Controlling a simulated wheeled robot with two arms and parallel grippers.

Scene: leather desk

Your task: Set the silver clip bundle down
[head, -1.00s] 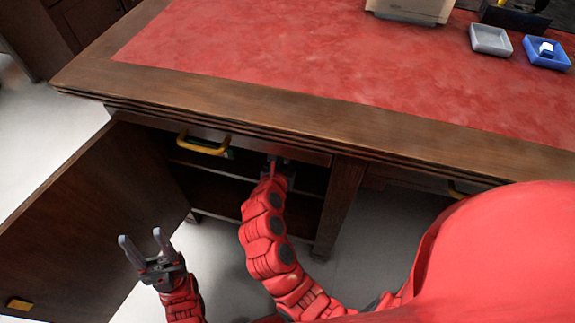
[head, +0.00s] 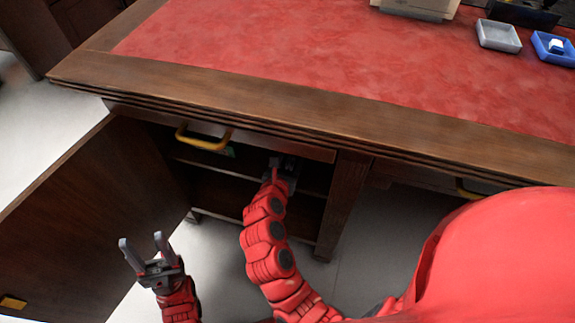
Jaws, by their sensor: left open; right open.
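I cannot make out the silver clip bundle in the head view. My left gripper (head: 145,249) is open and empty at the lower left, in front of the open cabinet door. My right gripper (head: 284,163) reaches into the open cabinet (head: 240,188) under the desk top. Its fingers are mostly hidden in the shade below the drawer front, so whether they touch anything there cannot be seen.
The cabinet door (head: 90,220) stands open at the left. A drawer with a yellow handle (head: 204,141) is above the cabinet opening. On the red desk top (head: 300,70) are a grey tray (head: 499,37) and a blue tray (head: 553,50) with a white item.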

